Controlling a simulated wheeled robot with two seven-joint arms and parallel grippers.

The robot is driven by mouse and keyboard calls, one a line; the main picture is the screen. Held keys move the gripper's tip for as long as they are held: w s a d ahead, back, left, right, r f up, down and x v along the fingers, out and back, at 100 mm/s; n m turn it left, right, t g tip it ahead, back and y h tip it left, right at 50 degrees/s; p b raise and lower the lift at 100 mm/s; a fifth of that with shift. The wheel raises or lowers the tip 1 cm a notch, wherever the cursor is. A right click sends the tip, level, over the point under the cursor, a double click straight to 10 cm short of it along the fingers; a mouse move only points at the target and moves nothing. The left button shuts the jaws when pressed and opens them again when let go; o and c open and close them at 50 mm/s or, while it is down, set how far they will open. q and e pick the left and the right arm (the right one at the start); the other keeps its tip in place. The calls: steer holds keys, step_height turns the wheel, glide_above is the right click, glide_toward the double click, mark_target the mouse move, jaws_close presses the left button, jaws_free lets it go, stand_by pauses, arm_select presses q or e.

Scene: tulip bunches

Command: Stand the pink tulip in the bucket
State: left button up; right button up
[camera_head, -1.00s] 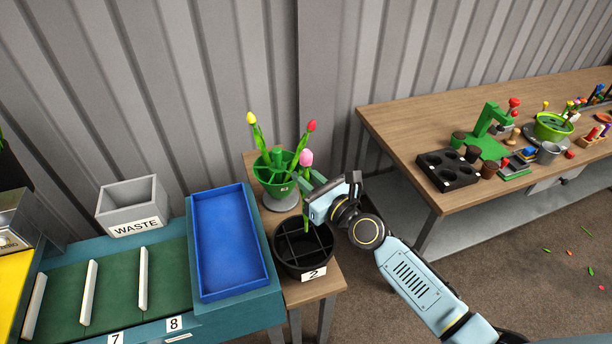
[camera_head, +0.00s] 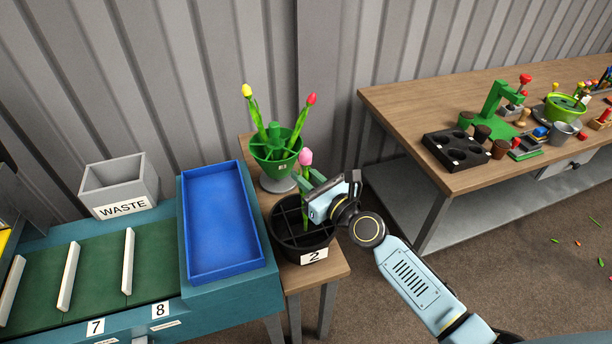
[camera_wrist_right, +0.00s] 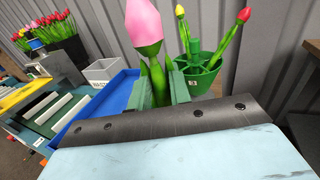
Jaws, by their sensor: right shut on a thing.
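The pink tulip (camera_head: 305,158) is upright in my right gripper (camera_head: 312,185), which is shut on its green stem. In the right wrist view the pink bloom (camera_wrist_right: 144,25) stands above the green fingers (camera_wrist_right: 160,88). The black bucket (camera_head: 277,240), divided inside and labelled 2, is on the small wooden table below the gripper. The stem's lower part shows against the bucket's inside; I cannot tell whether its end touches the bottom. A green bucket (camera_head: 290,155) behind holds a yellow tulip (camera_head: 253,110) and a red tulip (camera_head: 306,118). My left gripper is not in view.
A blue tray (camera_head: 222,262) and a grey WASTE bin (camera_head: 122,202) stand left of the small wooden table (camera_head: 336,266). A larger table (camera_head: 400,118) with pots and tools is at the right. A corrugated wall is behind.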

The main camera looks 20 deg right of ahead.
steer(key=shift+f+b, duration=2.8)
steer(key=shift+f, duration=0.3)
steer(key=o, duration=0.8)
steer(key=shift+o, duration=0.2)
steer(key=r+p+v, duration=0.1)
steer(key=r+v, duration=0.1)
steer(key=v, duration=0.7)
steer(key=shift+p, duration=0.3)
